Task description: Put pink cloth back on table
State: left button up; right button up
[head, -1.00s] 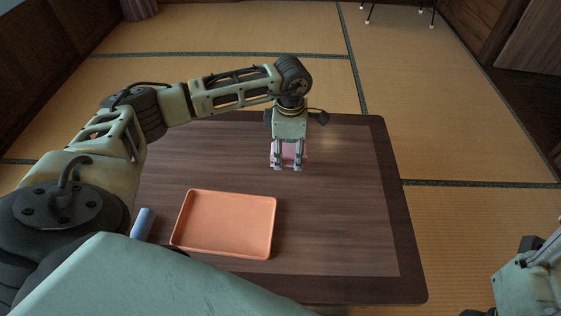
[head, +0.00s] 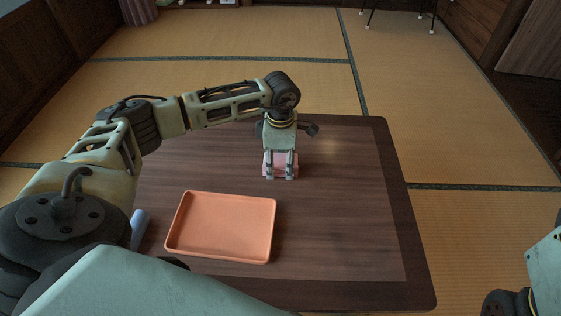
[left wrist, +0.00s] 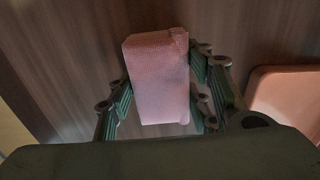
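The pink cloth (head: 280,161), a folded block, is at the far middle part of the dark wooden table (head: 340,215). My left gripper (head: 279,176) points down over it with a finger on each side. In the left wrist view the cloth (left wrist: 158,80) fills the space between the fingers, which appear closed against its sides. I cannot tell whether its underside touches the table. Part of my right arm shows at the right edge, but its fingertips are out of view.
An orange tray (head: 222,228) lies empty at the table's near left, and shows at the right of the left wrist view (left wrist: 285,90). A blue object (head: 139,228) lies left of the tray, partly hidden by my arm. The table's right side is clear.

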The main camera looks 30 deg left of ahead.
pick_arm(q)
jog(key=o, duration=0.5)
jog(key=shift+c, duration=0.2)
